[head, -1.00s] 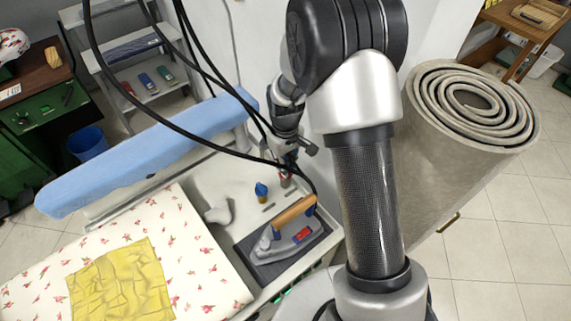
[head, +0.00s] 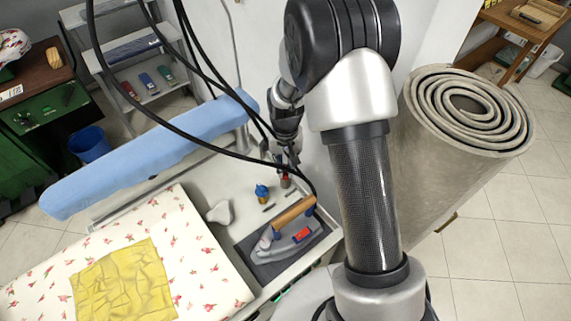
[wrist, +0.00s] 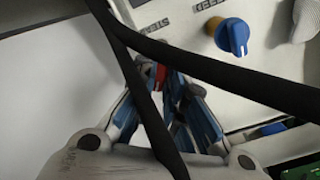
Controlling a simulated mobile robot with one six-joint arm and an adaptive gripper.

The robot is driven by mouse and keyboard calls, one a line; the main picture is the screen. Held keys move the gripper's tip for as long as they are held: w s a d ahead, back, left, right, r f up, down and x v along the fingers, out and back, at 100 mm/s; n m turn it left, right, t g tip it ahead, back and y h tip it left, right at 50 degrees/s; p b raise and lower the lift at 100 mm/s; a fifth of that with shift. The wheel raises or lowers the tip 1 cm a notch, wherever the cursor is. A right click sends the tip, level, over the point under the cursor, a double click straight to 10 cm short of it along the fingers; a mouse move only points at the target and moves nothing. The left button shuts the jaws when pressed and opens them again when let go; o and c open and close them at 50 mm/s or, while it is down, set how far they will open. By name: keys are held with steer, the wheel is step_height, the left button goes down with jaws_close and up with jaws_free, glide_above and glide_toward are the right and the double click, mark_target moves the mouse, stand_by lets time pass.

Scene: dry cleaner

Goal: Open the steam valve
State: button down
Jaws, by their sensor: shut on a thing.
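A small red part (wrist: 160,72), which looks like the steam valve's handle, shows between my fingertips in the wrist view, by a panel label that seems to read STEAM. In the head view its red (head: 286,182) shows just under my gripper (head: 287,168). My gripper (wrist: 168,85) is shut on this red part. My fingers and a black cable hide most of it, so its turn angle cannot be told. A blue knob (wrist: 232,37) with a white mark stands on the same panel, apart from my fingers; it also shows in the head view (head: 262,192).
Black cables (wrist: 215,70) cross close in front of my gripper. An iron (head: 290,237) rests on a dark pad nearby. A white lump-like object (head: 220,212) sits beside the knob. A blue sleeve board (head: 150,155) lies left, a rolled carpet (head: 430,150) stands right.

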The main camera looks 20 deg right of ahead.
mark_target(286, 169)
steer(key=m, duration=0.5)
steer(key=shift+m+p, duration=0.3)
steer(key=shift+p, duration=0.05)
steer(key=m, duration=0.4)
steer(key=shift+m, duration=0.7)
steer(key=c, duration=1.6)
jaws_free()
steer(key=shift+c, duration=0.2)
steer(key=shift+r, duration=0.1)
step_height(286, 169, up, 12)
